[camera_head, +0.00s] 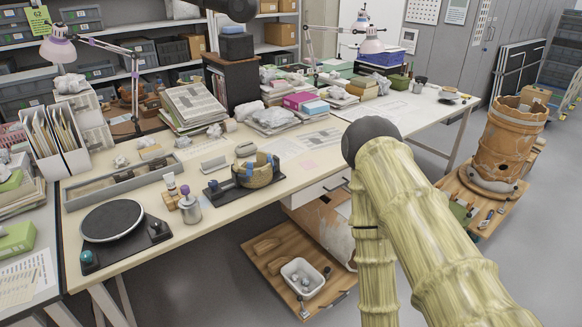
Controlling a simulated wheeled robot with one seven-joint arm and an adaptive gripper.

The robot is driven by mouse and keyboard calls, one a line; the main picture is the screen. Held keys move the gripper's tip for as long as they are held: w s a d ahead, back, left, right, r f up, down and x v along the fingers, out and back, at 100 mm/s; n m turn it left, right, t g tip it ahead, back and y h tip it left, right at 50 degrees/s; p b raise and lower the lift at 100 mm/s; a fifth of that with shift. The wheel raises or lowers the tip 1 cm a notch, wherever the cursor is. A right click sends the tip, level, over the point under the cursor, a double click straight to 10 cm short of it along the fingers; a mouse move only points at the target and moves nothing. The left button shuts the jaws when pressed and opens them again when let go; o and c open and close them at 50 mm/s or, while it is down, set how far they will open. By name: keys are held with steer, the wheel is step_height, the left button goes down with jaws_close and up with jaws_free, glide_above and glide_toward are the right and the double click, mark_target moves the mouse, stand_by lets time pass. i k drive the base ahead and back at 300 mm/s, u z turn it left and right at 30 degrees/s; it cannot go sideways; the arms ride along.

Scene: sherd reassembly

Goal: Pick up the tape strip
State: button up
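A brown partly assembled pot (256,178) sits on a black stand (221,190) in the middle of the near worktable. Small blue patches on the pot's rim and wall look like tape (249,170). They are too small to tell whether one is a loose strip. No separate tape strip can be made out for sure on the table. My arm crosses the right half of the view, to the right of the pot. My gripper is not in view.
The worktable (150,255) holds a black turntable (112,221), a small metal bottle (190,207), a long grey tray (125,186), and paper stacks (193,105) behind. A large orange vessel (507,145) stands right on a wooden base. A white tub (302,278) sits on a low wooden board.

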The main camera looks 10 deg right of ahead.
mark_target(249, 172)
steer(key=u, duration=0.65)
steer(key=i, duration=0.6)
steer(key=u, duration=0.4)
